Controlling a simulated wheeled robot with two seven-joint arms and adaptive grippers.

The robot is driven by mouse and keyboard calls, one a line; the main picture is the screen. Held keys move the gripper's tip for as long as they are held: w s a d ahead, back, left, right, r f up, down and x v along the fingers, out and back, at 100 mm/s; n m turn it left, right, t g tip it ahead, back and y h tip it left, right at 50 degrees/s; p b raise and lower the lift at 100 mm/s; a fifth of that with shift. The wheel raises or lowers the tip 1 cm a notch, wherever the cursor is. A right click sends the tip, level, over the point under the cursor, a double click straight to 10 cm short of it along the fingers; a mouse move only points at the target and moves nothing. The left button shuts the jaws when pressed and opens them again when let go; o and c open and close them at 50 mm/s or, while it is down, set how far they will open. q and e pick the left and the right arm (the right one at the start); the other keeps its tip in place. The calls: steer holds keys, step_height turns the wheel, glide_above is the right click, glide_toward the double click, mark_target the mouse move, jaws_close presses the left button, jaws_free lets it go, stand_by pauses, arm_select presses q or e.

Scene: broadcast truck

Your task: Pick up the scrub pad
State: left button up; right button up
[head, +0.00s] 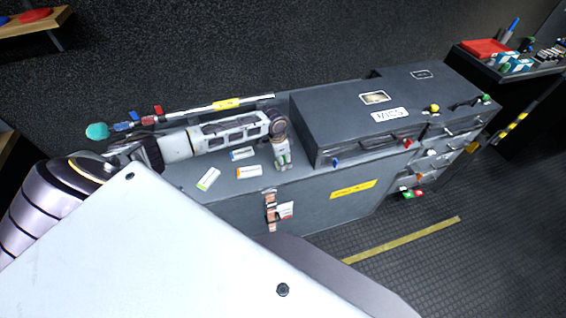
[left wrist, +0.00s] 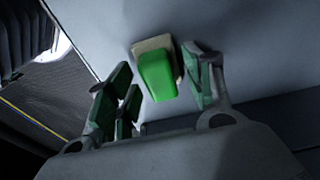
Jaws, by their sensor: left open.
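The scrub pad (left wrist: 157,76) shows in the left wrist view as a bright green block with a beige part behind it, against a grey surface. My left gripper (left wrist: 163,88) is open, with its green-padded fingers on either side of the pad. The right-hand finger looks very close to the pad; I cannot tell whether it touches. In the head view my left gripper (head: 284,158) points down at the grey worktop, just left of the raised cabinet. The pad is not made out there, apparently hidden by the gripper. My right gripper is not in view.
The grey worktop (head: 215,198) carries small labelled items, such as a white-and-green one (head: 208,179) and a blue-and-white one (head: 242,153). A raised grey cabinet (head: 335,110) stands right of the gripper. A bar with a yellow label (head: 226,104) lies along the back.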

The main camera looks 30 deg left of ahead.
arm_select(q)
steer(key=c, duration=1.1)
steer(key=shift+r, duration=0.1)
steer(key=shift+r, duration=4.95)
steer(key=o, duration=0.5)
steer(key=c, duration=0.4)
steer(key=shift+r, duration=0.1)
